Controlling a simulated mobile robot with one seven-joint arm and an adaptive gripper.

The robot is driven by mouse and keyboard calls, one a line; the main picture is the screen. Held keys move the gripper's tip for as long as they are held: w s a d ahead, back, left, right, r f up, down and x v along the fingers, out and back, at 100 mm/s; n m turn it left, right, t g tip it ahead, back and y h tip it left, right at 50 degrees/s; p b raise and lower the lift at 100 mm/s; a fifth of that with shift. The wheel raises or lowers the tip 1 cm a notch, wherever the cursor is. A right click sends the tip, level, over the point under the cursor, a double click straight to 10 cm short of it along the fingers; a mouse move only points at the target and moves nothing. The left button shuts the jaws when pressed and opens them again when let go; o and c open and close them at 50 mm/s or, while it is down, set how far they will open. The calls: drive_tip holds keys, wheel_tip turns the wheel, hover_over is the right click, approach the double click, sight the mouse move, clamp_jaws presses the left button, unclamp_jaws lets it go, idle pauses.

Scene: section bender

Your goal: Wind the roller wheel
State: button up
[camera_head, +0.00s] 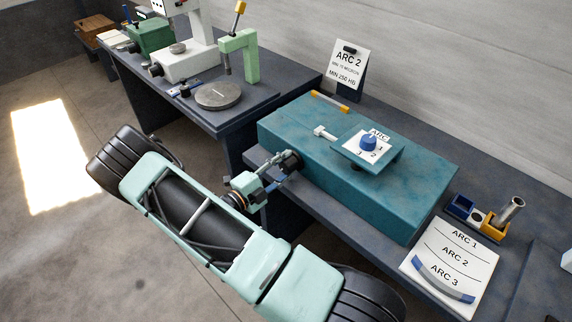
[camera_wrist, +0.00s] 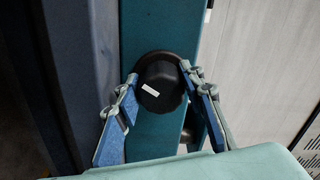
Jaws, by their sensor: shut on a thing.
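In the head view the gripper (camera_head: 282,172) reaches the left end of the box, where the dark knob (camera_head: 293,160) shows partly. The box top bears a panel with a blue dial (camera_head: 368,141) marked 1, 2, 3 and a small white lever (camera_head: 325,133).
An ARC 2 sign (camera_head: 347,68) stands behind the box. An ARC 1-2-3 sheet (camera_head: 462,250) with a curved blue piece lies at the right, near a blue-and-yellow holder (camera_head: 470,213) with a metal tube. A green press (camera_head: 248,58) stands on the back bench.

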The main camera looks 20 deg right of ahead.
drive_tip(key=o, duration=1.2)
drive_tip(key=shift+c, duration=0.2)
